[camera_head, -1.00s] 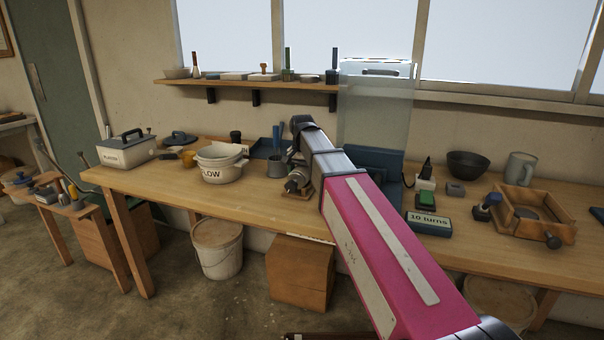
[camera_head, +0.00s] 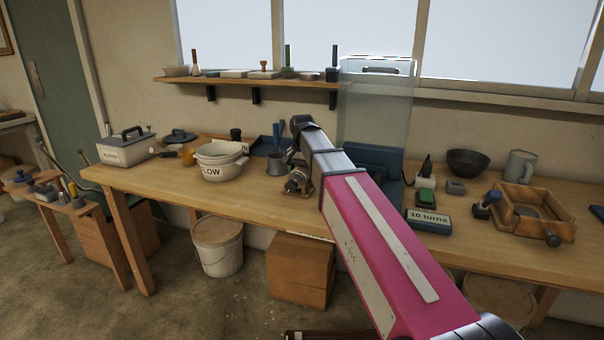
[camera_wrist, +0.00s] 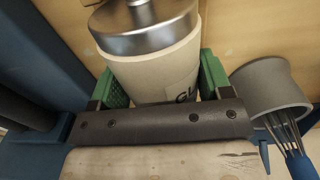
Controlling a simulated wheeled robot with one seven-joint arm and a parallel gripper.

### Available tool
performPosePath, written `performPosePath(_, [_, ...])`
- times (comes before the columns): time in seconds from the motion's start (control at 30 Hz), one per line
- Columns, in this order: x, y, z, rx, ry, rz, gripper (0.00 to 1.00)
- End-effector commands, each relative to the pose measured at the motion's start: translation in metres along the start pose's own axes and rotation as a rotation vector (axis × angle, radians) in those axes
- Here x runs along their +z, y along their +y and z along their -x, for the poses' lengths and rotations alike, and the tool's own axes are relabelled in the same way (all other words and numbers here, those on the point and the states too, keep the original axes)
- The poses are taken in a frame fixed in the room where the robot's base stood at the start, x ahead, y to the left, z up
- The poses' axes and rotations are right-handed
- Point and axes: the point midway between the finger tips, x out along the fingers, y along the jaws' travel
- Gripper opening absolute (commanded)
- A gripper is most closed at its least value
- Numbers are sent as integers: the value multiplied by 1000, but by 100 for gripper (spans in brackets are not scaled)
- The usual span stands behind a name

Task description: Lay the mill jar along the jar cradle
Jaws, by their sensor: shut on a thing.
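The mill jar (camera_wrist: 155,65) is a white cylinder with a shiny metal lid and dark lettering, partly hidden. My gripper (camera_wrist: 160,85) is shut on it, with a green pad on each side. In the head view the jar's metal end (camera_head: 297,181) shows just above or at the bench, beside a grey cup; whether it touches the bench I cannot tell. A blue machine (camera_head: 372,160) with a clear guard stands right of it, partly behind my arm. In the wrist view, blue parts with a dark roller-like bar (camera_wrist: 22,108) lie at left; they may be the jar cradle, but I cannot tell.
A grey cup (camera_wrist: 268,88) with blue-handled tools stands close beside the jar. White pots (camera_head: 220,162) stand further left on the bench (camera_head: 200,205). A "10 turns" block (camera_head: 428,219) and a wooden tray (camera_head: 532,215) are at right. The front bench strip is fairly clear.

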Motion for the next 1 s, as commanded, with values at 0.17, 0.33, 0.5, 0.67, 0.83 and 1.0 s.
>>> performPosePath(0.17, [0, 0, 1, 0, 0, 0, 13])
performPosePath(0.33, [0, 0, 0, 0, 0, 0, 13])
performPosePath(0.5, [0, 0, -1, 0, 0, 0, 13])
performPosePath(0.67, [0, 0, -1, 0, 0, 0, 13])
performPosePath(0.83, [0, 0, -1, 0, 0, 0, 100])
performPosePath(1.0, [0, 0, -2, 0, 0, 0, 100])
